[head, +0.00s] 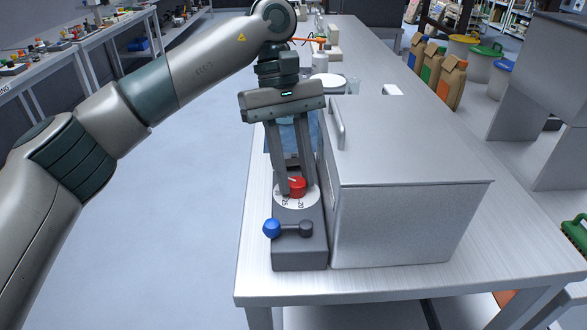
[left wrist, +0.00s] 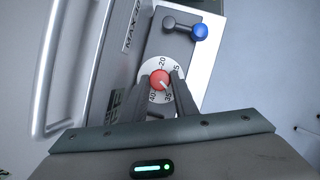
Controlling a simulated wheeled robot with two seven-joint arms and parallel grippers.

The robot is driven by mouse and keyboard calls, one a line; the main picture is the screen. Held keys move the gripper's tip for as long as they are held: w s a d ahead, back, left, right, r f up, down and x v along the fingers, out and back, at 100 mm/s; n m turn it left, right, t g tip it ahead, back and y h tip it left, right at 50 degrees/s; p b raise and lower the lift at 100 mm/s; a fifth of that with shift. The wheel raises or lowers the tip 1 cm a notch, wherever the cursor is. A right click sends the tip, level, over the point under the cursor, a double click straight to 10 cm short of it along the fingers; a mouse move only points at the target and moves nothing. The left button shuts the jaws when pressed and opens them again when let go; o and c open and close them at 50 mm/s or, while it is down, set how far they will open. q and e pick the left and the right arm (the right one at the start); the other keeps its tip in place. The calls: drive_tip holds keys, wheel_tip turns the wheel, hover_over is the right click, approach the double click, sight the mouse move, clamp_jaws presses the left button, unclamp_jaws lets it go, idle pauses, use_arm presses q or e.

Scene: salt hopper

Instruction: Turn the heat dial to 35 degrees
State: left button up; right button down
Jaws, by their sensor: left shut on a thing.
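The heat dial is a red knob (head: 297,186) on a white numbered disc (head: 284,201), set on top of a dark grey control block (head: 300,256). My left gripper (head: 293,190) reaches down from above and is shut on the red knob, one finger on each side. In the left wrist view the knob (left wrist: 159,80) sits between the fingertips. Numbers such as 20, 35 and 40 show on the disc (left wrist: 149,70) there. The fingers hide part of the scale, and I cannot tell the exact setting. My right gripper is not in view.
A lever with a blue ball (head: 271,228) stands on the block in front of the dial. A large grey metal box with a handle (head: 400,185) stands close on the right. The table's (head: 500,262) left edge is near the block. Paper bags (head: 451,82) stand farther back.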

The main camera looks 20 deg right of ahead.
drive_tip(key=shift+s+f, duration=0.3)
use_arm(q)
drive_tip(key=o, duration=1.1)
drive_tip(key=shift+c, duration=0.2)
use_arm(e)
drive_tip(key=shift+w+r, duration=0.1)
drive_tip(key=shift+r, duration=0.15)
